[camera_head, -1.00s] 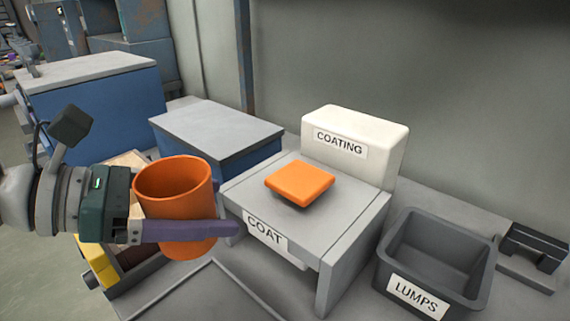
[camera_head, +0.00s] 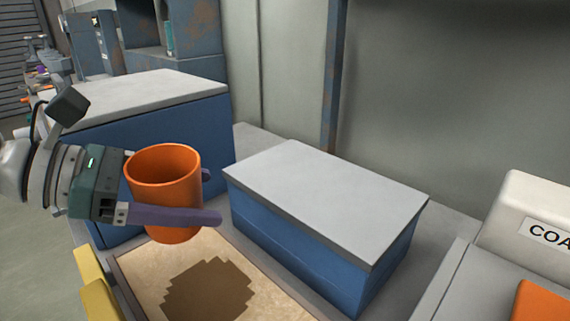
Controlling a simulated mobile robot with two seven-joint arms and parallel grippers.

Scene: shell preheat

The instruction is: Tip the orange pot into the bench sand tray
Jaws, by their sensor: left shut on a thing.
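The orange pot (camera_head: 165,185) is upright in my left gripper (camera_head: 190,200), whose purple fingers are shut around its sides. The pot's inner wall shows, but its bottom is hidden. The sand tray (camera_head: 147,277) lies on the bench below and to the right of the pot, cut off by the lower picture edge. It holds pale sand with a darker brown blocky patch in its middle. The pot is above the tray's far left part. My right gripper is out of view.
A blue box with a grey lid (camera_head: 325,205) stands right of the tray. A larger blue box (camera_head: 150,105) stands behind the pot. The white coating unit (camera_head: 530,205) and an orange piece (camera_head: 540,303) are at the right edge. Yellow blocks (camera_head: 95,285) sit left of the tray.

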